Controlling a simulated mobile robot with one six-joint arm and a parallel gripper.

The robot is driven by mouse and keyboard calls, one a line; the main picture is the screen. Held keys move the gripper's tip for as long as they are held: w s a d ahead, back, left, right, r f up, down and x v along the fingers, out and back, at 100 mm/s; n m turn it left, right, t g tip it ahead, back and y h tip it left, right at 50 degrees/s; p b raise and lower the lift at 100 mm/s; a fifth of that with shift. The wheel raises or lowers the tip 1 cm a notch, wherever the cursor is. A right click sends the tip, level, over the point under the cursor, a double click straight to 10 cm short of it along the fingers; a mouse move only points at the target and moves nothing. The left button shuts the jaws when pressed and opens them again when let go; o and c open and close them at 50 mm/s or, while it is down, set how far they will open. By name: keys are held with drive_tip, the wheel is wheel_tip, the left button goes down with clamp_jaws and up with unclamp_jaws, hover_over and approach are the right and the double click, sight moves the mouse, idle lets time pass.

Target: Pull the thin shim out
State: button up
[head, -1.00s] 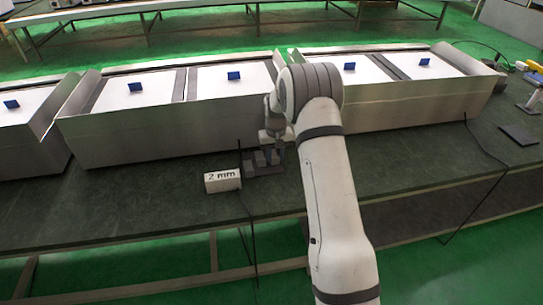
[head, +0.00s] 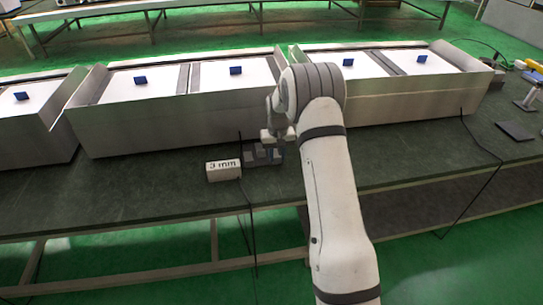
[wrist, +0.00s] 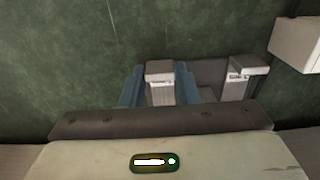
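In the wrist view, two blue fingers of my gripper (wrist: 160,88) stand on either side of a small grey block with a pale top (wrist: 159,68), likely a shim. The fingers look close against its sides, but I cannot tell whether they grip it. A second similar grey block (wrist: 240,68) with small dark lettering, too blurred to read, stands to the right, outside the fingers. A dark holder (wrist: 209,72) shows between and behind them. In the head view, my gripper (head: 276,150) is at the dark block holder (head: 252,160) on the bench, its fingertips small and partly hidden.
A white box reading "3 mm" (head: 223,170) stands just left of the holder; its corner shows in the wrist view (wrist: 298,43). Long metal troughs (head: 165,125) with white panels and blue tabs line the back. The dark green bench (head: 110,195) is clear at front left.

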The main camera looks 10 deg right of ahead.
drive_tip(key=shift+o, duration=1)
drive_tip(key=shift+s+d, duration=0.1)
drive_tip(key=shift+s, duration=0.1)
wheel_tip(320, 180, up, 8)
drive_tip(key=shift+f+p, duration=0.1)
drive_tip(key=shift+p, duration=0.3)
